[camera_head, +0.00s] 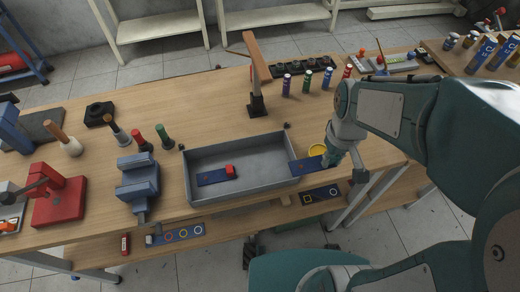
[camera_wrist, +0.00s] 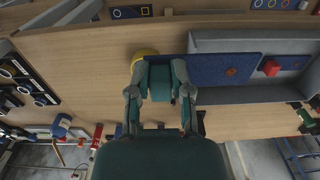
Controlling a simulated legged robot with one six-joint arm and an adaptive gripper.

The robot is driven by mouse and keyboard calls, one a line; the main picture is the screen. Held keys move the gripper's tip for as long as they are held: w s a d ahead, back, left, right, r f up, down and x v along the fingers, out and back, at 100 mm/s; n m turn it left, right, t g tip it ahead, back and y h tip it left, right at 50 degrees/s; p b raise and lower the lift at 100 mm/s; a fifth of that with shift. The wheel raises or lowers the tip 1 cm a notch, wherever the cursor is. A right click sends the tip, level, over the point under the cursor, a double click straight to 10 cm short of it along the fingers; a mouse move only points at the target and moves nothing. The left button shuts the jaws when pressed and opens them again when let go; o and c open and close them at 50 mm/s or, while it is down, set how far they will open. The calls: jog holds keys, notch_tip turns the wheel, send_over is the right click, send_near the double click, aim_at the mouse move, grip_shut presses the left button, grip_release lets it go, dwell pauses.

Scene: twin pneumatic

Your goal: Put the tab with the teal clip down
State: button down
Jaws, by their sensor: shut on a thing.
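The blue tab (camera_head: 308,166) reaches left from my gripper (camera_head: 332,158) over the right end of the grey tray (camera_head: 240,198). In the wrist view the same tab (camera_wrist: 222,68) extends right from the teal clip (camera_wrist: 160,82). My gripper (camera_wrist: 160,98) is shut on this clip, with one finger on each side. Whether the tab touches the tray rim, I cannot tell. A second blue tab (camera_head: 213,177) with a red clip (camera_head: 231,171) lies inside the tray. The red clip (camera_wrist: 271,67) also shows in the wrist view.
A yellow round object (camera_head: 317,150) sits close behind my gripper. A blue vise (camera_head: 138,178) and a red press (camera_head: 58,198) stand left of the tray. The table between the post and the tray is mostly clear.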

jog(key=w+a+f, duration=0.4)
jog(key=a, duration=0.4)
send_over(279, 166)
jog(key=f, duration=0.2)
jog(key=d+f, duration=0.1)
jog(key=f, duration=0.1)
jog(key=shift+s, duration=0.3)
jog(key=shift+w+a+f, duration=0.25)
jog(key=shift+a+f, duration=0.1)
jog(key=shift+f, duration=0.25)
notch_tip(279, 166, down, 2)
jog(key=shift+a+f, duration=0.15)
jog(key=shift+f, duration=0.1)
jog(key=shift+a+f, duration=0.2)
jog(key=shift+f, duration=0.15)
jog(key=shift+d, duration=0.2)
jog(key=c, duration=0.8)
grip_release()
